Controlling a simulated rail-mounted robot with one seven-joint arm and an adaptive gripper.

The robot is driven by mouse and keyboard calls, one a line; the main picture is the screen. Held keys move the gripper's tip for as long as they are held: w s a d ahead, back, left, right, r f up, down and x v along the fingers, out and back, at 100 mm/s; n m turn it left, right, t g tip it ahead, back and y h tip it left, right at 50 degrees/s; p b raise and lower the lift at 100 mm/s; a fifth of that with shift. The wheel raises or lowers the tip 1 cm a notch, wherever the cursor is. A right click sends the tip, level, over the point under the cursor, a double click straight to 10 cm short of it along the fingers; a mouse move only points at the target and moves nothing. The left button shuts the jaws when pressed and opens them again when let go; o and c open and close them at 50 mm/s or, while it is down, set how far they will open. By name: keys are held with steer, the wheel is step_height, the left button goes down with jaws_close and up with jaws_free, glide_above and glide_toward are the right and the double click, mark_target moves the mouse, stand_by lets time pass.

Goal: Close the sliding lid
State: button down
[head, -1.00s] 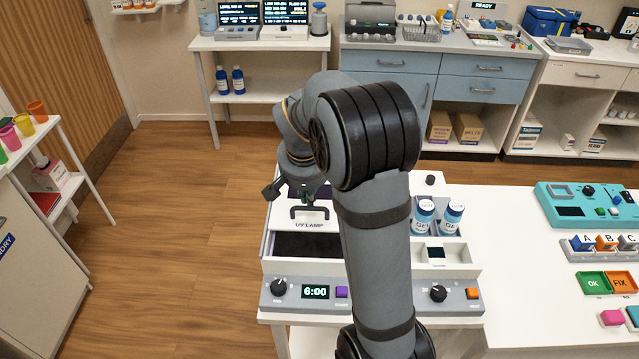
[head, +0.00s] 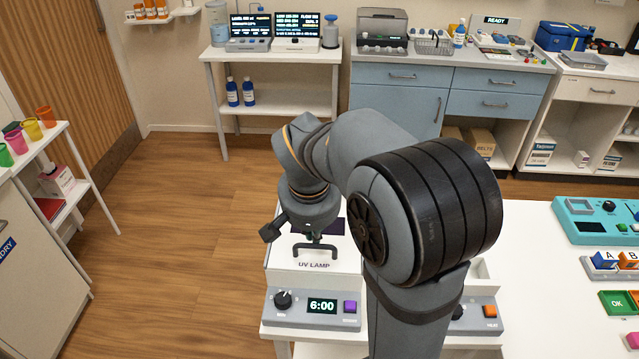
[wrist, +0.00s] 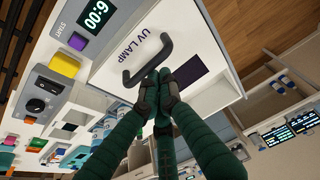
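The white sliding lid (head: 284,258), marked UV LAMP, lies over the box behind the control panel. No dark opening shows between the lid and the panel. A dark arched handle (head: 318,248) stands on the lid; it also shows in the wrist view (wrist: 152,66). My gripper (head: 308,236) is low over the lid, just behind the handle on the side away from the panel. In the wrist view its fingertips (wrist: 160,92) are together, beside the handle and not around it. I cannot tell whether they touch it. My arm hides the box's right part.
The control panel (head: 262,310) with a knob, a 6:00 display (head: 321,306) and a purple button (head: 350,307) runs along the box's front. A teal device (head: 590,222) and labelled blocks stand at the right of the white table. Open floor lies left.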

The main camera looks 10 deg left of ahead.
steer(key=w, duration=0.1)
steer(key=w+f, duration=0.1)
steer(key=w, duration=0.1)
steer(key=shift+w+a, duration=0.1)
steer(key=shift+w, duration=0.15)
steer(key=shift+w+a+r, duration=0.15)
steer(key=shift+r, duration=0.75)
steer(key=v, duration=0.8)
steer(key=shift+s+r+p, duration=0.2)
steer(key=shift+s+p, duration=0.05)
steer(key=shift+p, duration=0.2)
steer(key=shift+f, duration=0.1)
